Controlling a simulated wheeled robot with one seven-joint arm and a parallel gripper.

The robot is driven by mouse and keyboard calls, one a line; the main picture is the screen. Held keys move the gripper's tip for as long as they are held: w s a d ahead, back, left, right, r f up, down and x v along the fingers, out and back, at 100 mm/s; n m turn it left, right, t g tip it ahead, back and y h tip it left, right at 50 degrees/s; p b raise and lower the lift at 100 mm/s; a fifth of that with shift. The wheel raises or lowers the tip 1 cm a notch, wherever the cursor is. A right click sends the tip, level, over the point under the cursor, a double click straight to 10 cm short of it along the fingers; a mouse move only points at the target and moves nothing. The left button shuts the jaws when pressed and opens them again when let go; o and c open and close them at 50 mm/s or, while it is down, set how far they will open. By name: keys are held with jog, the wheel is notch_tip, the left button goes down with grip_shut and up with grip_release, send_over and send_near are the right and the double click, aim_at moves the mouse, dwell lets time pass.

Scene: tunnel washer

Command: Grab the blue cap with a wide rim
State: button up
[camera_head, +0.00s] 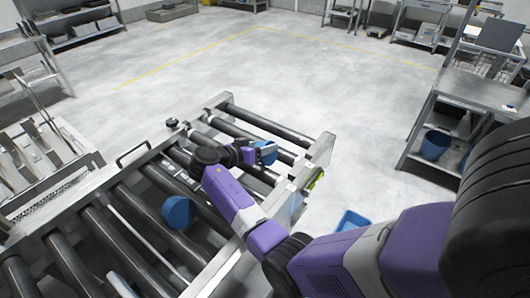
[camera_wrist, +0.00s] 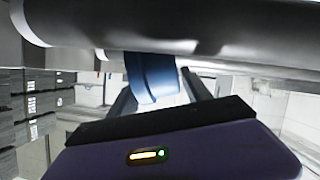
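A blue cap (camera_head: 265,151) is at the far part of the roller conveyor, at the fingertips of my gripper (camera_head: 254,153). In the wrist view the cap (camera_wrist: 152,80) lies between my two dark fingers (camera_wrist: 158,92), close under a dark roller. Its rim shows as a wider blue band. A fingertip reaches each side of the cap, but I cannot tell whether both press on it. A second blue round piece (camera_head: 178,212) rests on the rollers nearer to me, apart from my gripper; its rim is hard to make out.
The conveyor's dark rollers (camera_head: 150,238) and metal side rail (camera_head: 318,152) surround my gripper. A metal shelf (camera_head: 470,92) with a blue bucket (camera_head: 435,145) is at the right. The floor beyond the conveyor is clear.

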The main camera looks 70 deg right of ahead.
grip_shut()
jog(key=shift+r, duration=0.15)
